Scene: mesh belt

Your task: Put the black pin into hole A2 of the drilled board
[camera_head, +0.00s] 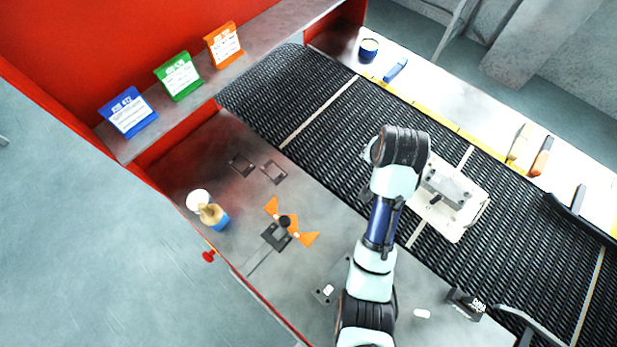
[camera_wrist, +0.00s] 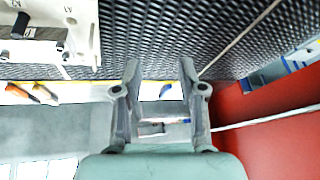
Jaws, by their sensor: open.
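The drilled board (camera_head: 440,218) is a pale plate on the mesh belt, partly covered by my arm in the head view. It also shows at the top left of the wrist view (camera_wrist: 82,22), cut off by the picture edge. A black pin (camera_wrist: 20,26) stands on it there; its seating is unclear. In the head view my arm hides the gripper.
The black mesh belt (camera_head: 300,85) runs diagonally. Blue, green and orange signs (camera_head: 129,112) stand on the back-left ledge. An orange clamp-like fixture (camera_head: 308,239) and a wooden-handled brush (camera_head: 212,214) lie in front. Handled tools (camera_head: 541,157) and a blue tin (camera_head: 368,49) sit on the far white shelf.

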